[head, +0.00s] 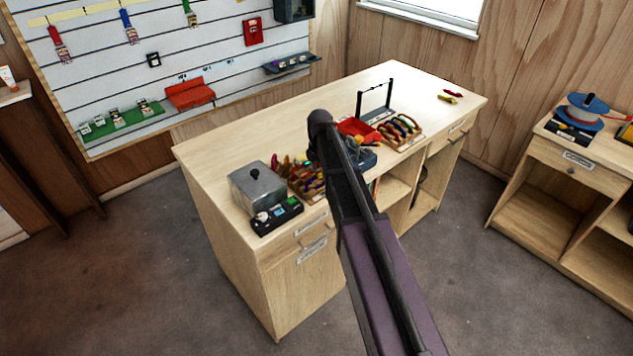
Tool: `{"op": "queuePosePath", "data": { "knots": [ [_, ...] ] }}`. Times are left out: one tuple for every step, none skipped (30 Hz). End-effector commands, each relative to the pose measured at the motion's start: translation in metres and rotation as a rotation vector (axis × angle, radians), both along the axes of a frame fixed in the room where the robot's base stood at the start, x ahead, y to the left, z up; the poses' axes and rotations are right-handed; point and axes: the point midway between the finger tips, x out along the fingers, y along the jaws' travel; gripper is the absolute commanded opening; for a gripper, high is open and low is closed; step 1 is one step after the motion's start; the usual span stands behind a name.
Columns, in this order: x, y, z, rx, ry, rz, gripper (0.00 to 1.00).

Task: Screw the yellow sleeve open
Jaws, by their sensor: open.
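I cannot make out the yellow sleeve for certain at this size. A small yellow piece (447,99) lies on the far right end of the wooden counter (225,150), next to a small red piece (453,93). A wooden rack (402,142) holds several coloured loops, apparently carabiners, some yellowish. My arm (385,270) reaches up from the bottom over the counter front. My gripper is not visible; the arm seems to hide it.
A red tray (357,128) and a dark upright frame (375,98) stand mid-counter. A side shelf (570,170) carries a blue spool (583,108). Floor between is free.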

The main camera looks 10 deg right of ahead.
Motion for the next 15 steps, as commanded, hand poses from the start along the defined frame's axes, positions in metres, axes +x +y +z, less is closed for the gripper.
{"op": "queuePosePath", "data": {
  "knots": [
    [0.0001,0.0,-0.0004,0.0,0.0,0.0,0.63],
    [0.0001,0.0,-0.0004,0.0,0.0,0.0,0.63],
    [0.0001,0.0,-0.0004,0.0,0.0,0.0,0.63],
    [0.0,0.0,-0.0004,0.0,0.0,0.0,0.63],
    [0.0,0.0,-0.0004,0.0,0.0,0.0,0.63],
    [-0.0001,-0.0001,-0.0004,0.0,0.0,0.0,0.63],
    [-0.0002,-0.0001,-0.0004,0.0,0.0,0.0,0.63],
    [-0.0003,-0.0001,-0.0004,0.0,0.0,0.0,0.63],
    [-0.0005,-0.0003,-0.0004,0.0,0.0,0.0,0.63],
    [-0.0008,-0.0004,-0.0004,0.0,0.0,0.0,0.63],
    [-0.001,-0.0006,-0.0004,0.0,0.0,0.0,0.63],
    [-0.0015,-0.0008,-0.0004,0.0,0.0,0.0,0.63],
    [-0.0018,-0.001,-0.0004,0.0,0.0,0.0,0.63],
    [-0.0022,-0.0012,-0.0004,0.0,0.0,0.0,0.63],
    [-0.0027,-0.0015,-0.0004,0.0,0.0,0.0,0.63]
  ]
}}
